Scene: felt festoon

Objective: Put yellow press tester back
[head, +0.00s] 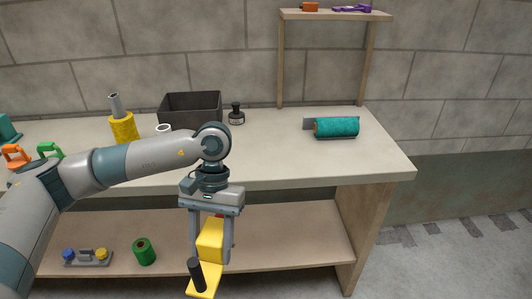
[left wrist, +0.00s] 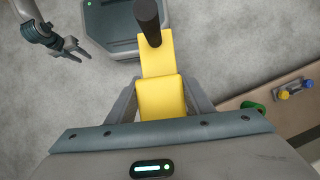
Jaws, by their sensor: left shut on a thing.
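The yellow press tester (head: 210,241) has a blocky yellow body, a flat yellow plate and a black cylindrical handle. My left gripper (head: 212,256) points down and is shut on the tester's body, holding it in front of the bench's lower shelf. The left wrist view shows the yellow body (left wrist: 160,97) between the fingers, with the plate and black handle reaching away from the gripper. My right gripper (left wrist: 72,50) shows at the upper left of the left wrist view, its fingers apart and empty. It is not in the head view.
The bench top (head: 290,160) holds a dark bin (head: 190,106), a yellow cylinder tool (head: 123,128), a black stamp-like item (head: 236,115) and a teal roller (head: 337,127). The lower shelf (head: 290,235) holds a green roll (head: 144,251) and a grey knobbed piece (head: 87,259). A raised rack (head: 335,15) stands behind.

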